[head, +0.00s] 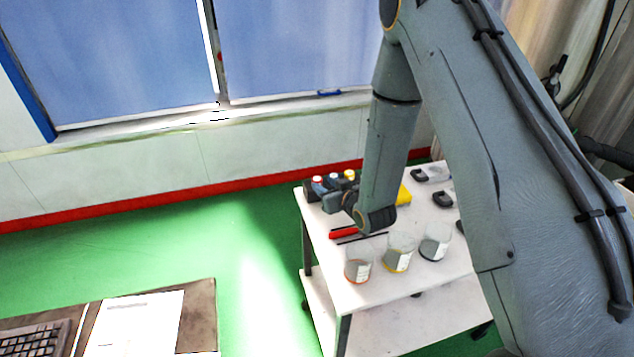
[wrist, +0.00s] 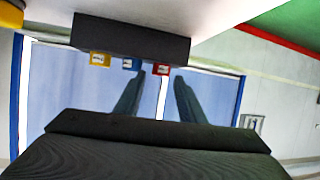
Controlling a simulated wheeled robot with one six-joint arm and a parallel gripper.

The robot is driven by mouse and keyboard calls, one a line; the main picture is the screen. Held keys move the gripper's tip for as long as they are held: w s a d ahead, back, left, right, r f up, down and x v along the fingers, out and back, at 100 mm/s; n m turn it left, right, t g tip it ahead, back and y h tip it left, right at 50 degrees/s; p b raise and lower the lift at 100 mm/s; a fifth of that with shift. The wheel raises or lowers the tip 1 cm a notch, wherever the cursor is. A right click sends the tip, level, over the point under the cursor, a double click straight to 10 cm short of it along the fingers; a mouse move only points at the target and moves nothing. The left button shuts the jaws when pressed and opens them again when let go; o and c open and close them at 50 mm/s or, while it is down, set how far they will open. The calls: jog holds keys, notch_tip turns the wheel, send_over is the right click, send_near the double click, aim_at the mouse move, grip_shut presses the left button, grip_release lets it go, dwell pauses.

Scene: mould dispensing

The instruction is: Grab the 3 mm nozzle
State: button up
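Three small dark nozzle pieces with coloured tops stand at the back left of the white cart: a red one (head: 318,182), a blue one (head: 333,180) and a yellow one (head: 349,175). In the wrist view their tags show as yellow (wrist: 100,58), blue (wrist: 131,64) and red (wrist: 161,69), beside a dark bar (wrist: 130,36). The tag writing is too small to read, so I cannot tell which is 3 mm. My gripper (head: 328,192) is close beside them. In the wrist view its two fingers (wrist: 158,82) are apart, with the red tag near their tips and nothing held.
Three clear cups with red (head: 358,266), yellow (head: 399,253) and dark (head: 435,242) bases stand at the front of the cart (head: 375,293). A red bar (head: 343,232) and a yellow block (head: 404,194) lie nearby. A desk (head: 200,310) stands at lower left.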

aim_at(318, 180)
jog(key=shift+p+x, duration=0.75)
jog(key=shift+x, duration=1.15)
jog(key=shift+a+r, duration=0.1)
jog(key=c, duration=0.8)
